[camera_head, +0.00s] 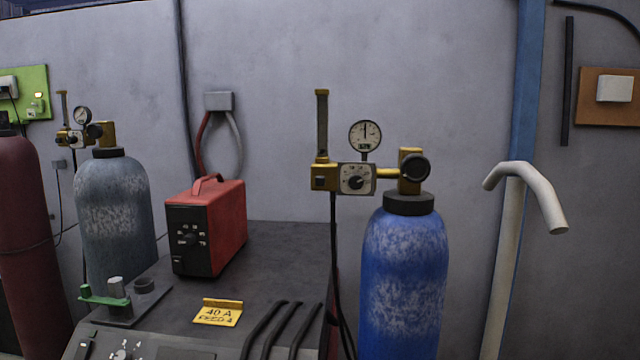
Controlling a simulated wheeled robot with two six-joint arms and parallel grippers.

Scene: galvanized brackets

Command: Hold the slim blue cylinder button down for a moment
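A bright blue gas cylinder (404,280) with worn pale patches stands upright right of centre. A brass regulator sits on its dark collar, with a round gauge (365,135) above and a grey dial plate (356,180) below. Left of the dial is a brass block (323,170) with a small dark square face (320,183), which may be the button; its detail is too small to be sure. A duller grey-blue cylinder (115,210) with a similar regulator (82,135) stands at the left. Neither of my grippers is in view.
A cream bent pipe (526,185) rises right of the blue cylinder. A dark red cylinder (25,230) stands far left.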

